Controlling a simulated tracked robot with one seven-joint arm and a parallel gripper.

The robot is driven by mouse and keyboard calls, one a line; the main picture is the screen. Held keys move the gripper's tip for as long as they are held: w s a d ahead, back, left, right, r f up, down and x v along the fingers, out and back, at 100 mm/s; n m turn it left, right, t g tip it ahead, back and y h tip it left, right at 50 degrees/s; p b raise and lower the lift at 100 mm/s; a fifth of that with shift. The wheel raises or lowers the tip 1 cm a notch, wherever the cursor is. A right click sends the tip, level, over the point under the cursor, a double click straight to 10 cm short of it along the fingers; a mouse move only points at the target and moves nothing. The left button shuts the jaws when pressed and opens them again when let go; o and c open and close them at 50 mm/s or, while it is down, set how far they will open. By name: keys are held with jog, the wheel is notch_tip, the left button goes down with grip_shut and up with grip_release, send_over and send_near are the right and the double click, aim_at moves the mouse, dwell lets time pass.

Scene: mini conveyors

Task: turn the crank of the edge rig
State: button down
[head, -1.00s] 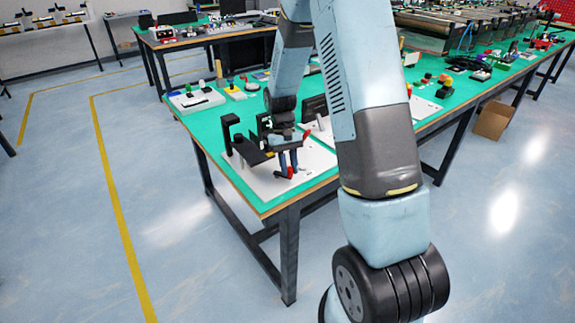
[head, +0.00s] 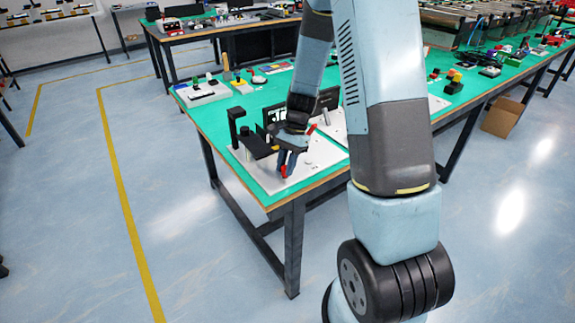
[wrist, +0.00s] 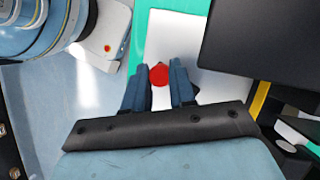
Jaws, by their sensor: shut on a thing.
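The edge rig stands at the near corner of the green table, on a white base plate (head: 265,179). It has a black upright bracket (head: 236,128) and a flat black plate (head: 258,147). My gripper (head: 287,164) points down over the front part of the base plate. Its blue fingers are shut on the red crank knob (head: 284,170). In the wrist view the red knob (wrist: 159,75) sits between the two fingertips of my gripper (wrist: 160,82). The crank's arm below the knob is hardly visible.
A dark panel (wrist: 258,40) lies close to the right of my fingers in the wrist view. A small red part (head: 312,128) stands behind my gripper. Another white board with parts (head: 200,94) sits further left on the table. The floor to the left is clear.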

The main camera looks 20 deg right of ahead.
jog(key=m, duration=0.2)
jog(key=a+m+t, duration=0.1)
jog(key=a+m+t+y, duration=0.1)
jog(key=m, duration=0.1)
jog(key=shift+w+m, duration=0.1)
jog(key=shift+m, duration=0.2)
jog(key=shift+w+a+m+t, duration=0.3)
jog(key=shift+m+t, duration=0.1)
jog(key=shift+m, duration=0.55)
jog(key=shift+w+a+m+t, duration=0.25)
jog(key=shift+m+t, duration=0.15)
jog(key=shift+m, duration=0.55)
jog(key=c, duration=0.9)
grip_release()
jog(key=shift+c, duration=0.2)
jog(key=shift+w+r, duration=0.1)
jog(key=shift+r, duration=0.05)
jog(key=shift+d+r, duration=0.15)
jog(key=shift+r, duration=0.1)
jog(key=v, duration=1.3)
